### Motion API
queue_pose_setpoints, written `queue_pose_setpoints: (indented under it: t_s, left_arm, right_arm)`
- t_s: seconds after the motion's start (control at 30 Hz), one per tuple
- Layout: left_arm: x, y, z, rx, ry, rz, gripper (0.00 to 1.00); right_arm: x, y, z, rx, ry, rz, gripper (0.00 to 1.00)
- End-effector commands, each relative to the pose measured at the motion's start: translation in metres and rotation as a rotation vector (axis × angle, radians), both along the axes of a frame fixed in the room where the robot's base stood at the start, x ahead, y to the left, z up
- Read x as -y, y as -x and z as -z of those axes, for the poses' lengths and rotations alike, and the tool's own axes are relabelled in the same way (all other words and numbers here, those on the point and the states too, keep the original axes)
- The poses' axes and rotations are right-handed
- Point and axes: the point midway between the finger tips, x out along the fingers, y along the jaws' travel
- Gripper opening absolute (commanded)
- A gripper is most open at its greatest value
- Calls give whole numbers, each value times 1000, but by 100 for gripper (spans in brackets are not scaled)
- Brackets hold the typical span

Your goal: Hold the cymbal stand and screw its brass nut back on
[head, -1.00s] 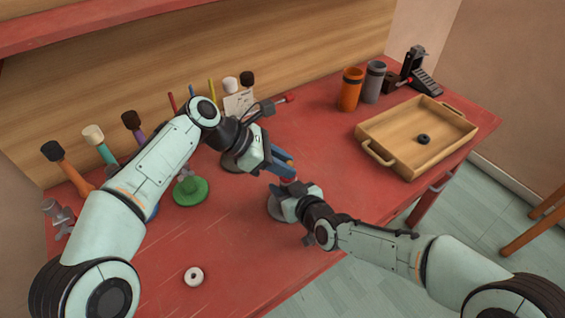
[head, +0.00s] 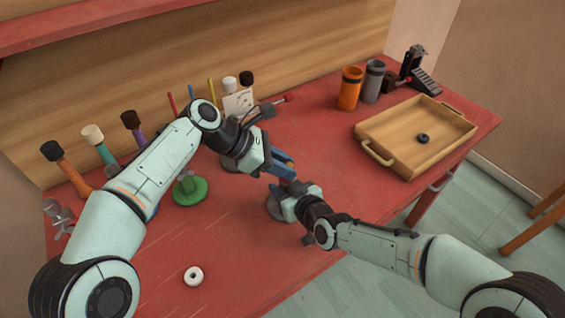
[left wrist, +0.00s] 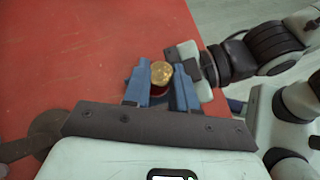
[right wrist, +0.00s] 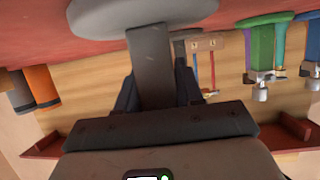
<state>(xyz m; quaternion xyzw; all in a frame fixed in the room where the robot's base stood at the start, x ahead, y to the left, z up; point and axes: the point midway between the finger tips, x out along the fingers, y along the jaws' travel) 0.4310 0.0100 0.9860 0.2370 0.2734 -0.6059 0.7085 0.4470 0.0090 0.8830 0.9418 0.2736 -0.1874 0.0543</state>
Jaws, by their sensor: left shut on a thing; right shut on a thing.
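My left gripper (head: 287,168) has blue fingers and is shut on the brass nut (left wrist: 161,72), directly above my right gripper. A dark red piece (left wrist: 160,91) shows just under the nut in the left wrist view. My right gripper (head: 289,190) is shut on the grey post (right wrist: 151,65) of the cymbal stand. The top of the post is hidden by the fingers, so I cannot tell whether the nut's thread is engaged.
A wooden tray (head: 378,152) holding a dark ring (head: 423,138) stands at right, near orange (head: 349,90) and grey (head: 373,82) cups. A green-based stand (head: 189,191) and several mallets are at left. A white ring (head: 194,276) lies at front. The table's middle right is clear.

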Motion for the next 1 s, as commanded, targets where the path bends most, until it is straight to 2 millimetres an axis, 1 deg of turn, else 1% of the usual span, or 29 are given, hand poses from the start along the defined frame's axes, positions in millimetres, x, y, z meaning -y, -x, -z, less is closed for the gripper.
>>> queue_pose_setpoints:
  t_s: [0.03, 0.3, 0.7, 0.73, 0.77, 1.0]
  left_arm:
    - [0, 0, 3, -4, -3, 1, 0]
    - [0, 0, 10, -9, -9, 1, 0]
    - [-1, 0, 14, -14, -15, 1, 0]
    - [-2, 0, 14, -14, -15, 1, 30]
    - [-2, 0, 14, -15, -15, 0, 35]
    - [-2, -1, 14, -15, -16, -1, 35]
  right_arm:
    - [-1, 0, 0, 1, 0, -2, 0]
    - [-1, 1, 0, 1, 0, -4, 0]
    - [-2, 1, -1, 1, 0, -6, 0]
    - [-2, 1, -1, 2, 0, -6, 0]
    - [-2, 1, -1, 2, 0, -6, 0]
    - [-2, 1, -1, 2, 0, -6, 0]
